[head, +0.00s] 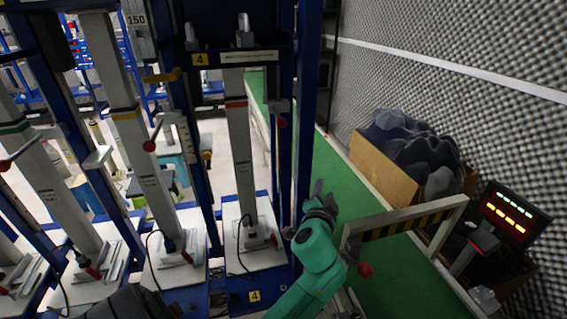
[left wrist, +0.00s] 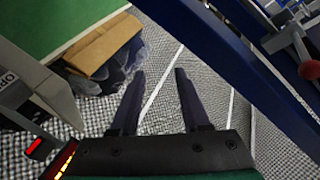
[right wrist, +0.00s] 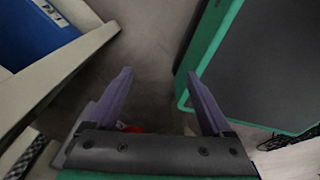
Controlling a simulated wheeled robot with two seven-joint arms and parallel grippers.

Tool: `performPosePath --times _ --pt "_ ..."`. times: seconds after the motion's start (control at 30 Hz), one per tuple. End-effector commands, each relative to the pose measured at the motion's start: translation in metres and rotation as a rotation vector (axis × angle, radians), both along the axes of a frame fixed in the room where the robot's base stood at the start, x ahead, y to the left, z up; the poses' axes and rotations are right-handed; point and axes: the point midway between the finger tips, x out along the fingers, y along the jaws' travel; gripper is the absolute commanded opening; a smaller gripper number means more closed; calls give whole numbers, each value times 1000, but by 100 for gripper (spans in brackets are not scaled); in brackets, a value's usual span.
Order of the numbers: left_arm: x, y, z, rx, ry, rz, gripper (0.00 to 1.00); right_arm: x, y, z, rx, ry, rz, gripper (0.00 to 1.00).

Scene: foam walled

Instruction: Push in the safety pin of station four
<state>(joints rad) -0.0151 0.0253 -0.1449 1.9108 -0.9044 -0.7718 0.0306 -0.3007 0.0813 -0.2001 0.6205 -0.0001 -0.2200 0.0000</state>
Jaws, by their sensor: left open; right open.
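Station four carries yellow "4" labels at its top (head: 200,59) and base (head: 254,296). It has blue posts and a pale upright column (head: 240,150). A red knob (head: 282,122) sits on a grey block on its right post; a red knob (head: 273,240) also shows low on its base plate. I cannot tell for sure which is the safety pin, nor how deep it sits. A red knob also shows at the right of the left wrist view (left wrist: 310,70). My left gripper (head: 323,190) is open and empty, right of the posts. My right gripper (right wrist: 159,74) is open and empty.
A green strip (head: 345,180) runs right of the station. A yellow-black striped barrier (head: 405,225) crosses it. Beyond are a cardboard box (head: 385,170) with dark foam and a lit display (head: 510,212). More stations stand left. A pale frame (right wrist: 60,75) is near my right gripper.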

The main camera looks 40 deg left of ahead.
Motion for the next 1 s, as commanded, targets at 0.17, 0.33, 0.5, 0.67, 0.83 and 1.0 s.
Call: performPosePath --times 0.17,0.33,0.5,0.67,0.83,1.0 --pt "-72 62 99 174 -343 180 46 0 0 -70 0 0 0 85" --pt "-88 78 132 226 -394 229 46 0 0 -63 0 0 0 85" --pt "-61 99 145 226 -393 226 46 0 0 -50 0 0 0 85" --pt "-28 126 157 222 -393 226 46 0 1 -42 1 0 0 85" --pt "2 149 164 220 -391 224 46 0 1 -38 1 0 -1 85" --pt "16 160 167 219 -391 224 46 0 1 -37 1 -1 -1 85"
